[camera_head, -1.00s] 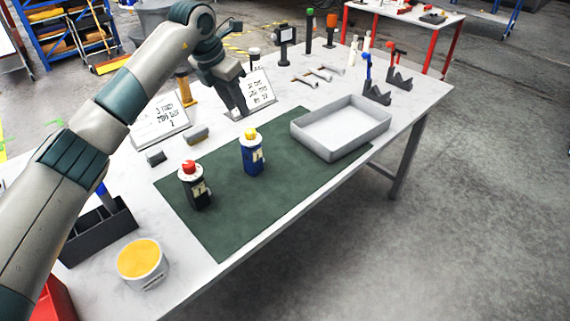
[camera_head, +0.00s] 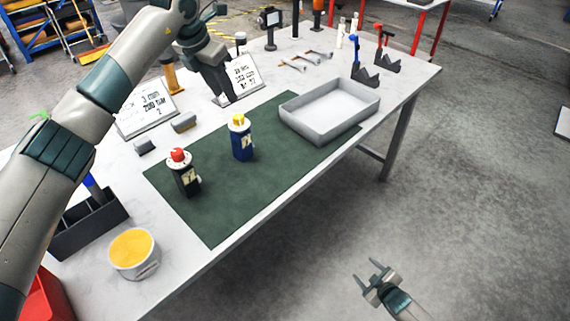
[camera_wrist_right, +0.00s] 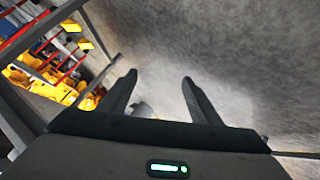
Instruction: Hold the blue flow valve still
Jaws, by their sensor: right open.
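The blue flow valve (camera_head: 242,144), a blue body with a yellow top and a pale label, stands upright on the green mat (camera_head: 215,205) in the head view. My left gripper (camera_head: 224,99) points down behind it, beside a white sign, apart from the valve; whether its jaws are open is unclear. My right gripper (camera_head: 369,272) is open and empty, over the floor off the table's front side, well away from the valve. Its two spread fingers also show in the right wrist view (camera_wrist_right: 158,95), with nothing between them.
A black valve with a red top (camera_head: 184,175) stands left of the blue one. A grey tray (camera_head: 307,131) sits at the mat's right end. Written signs (camera_head: 146,112), a yellow tub (camera_head: 133,252) and a dark bin (camera_head: 92,228) occupy the left side. The mat's front is clear.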

